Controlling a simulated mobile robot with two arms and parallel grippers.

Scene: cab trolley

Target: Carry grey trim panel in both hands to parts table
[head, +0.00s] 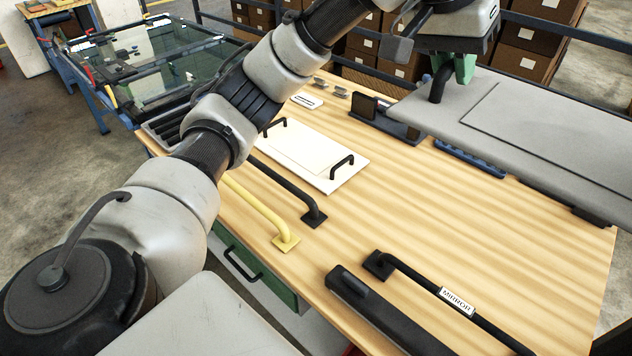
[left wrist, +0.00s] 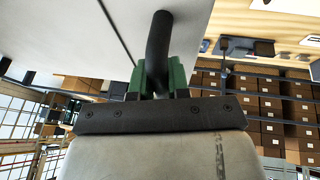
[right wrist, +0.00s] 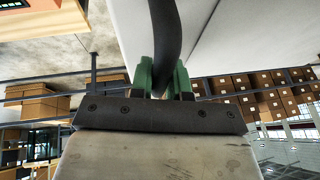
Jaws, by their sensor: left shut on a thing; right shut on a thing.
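The grey trim panel (head: 545,130) reaches in from the right edge of the head view, level-looking, over the far right part of the wooden parts table (head: 560,240). Its right end is out of that view. My left gripper (head: 458,68), with green fingers, is shut on the panel's black handle at its left end; the handle (left wrist: 158,45) passes between the fingers in the left wrist view. My right gripper (right wrist: 164,80) shows only in the right wrist view, shut on another black handle (right wrist: 165,40) of the panel. I cannot tell the gap between panel and table.
The table holds a white panel (head: 300,150) with two black handles, a yellow grab bar (head: 255,210), a black bar (head: 290,187) and a labelled mirror arm (head: 420,280). A glass pane (head: 150,60) on a blue stand is at left. Boxes (head: 540,35) stand behind a rail.

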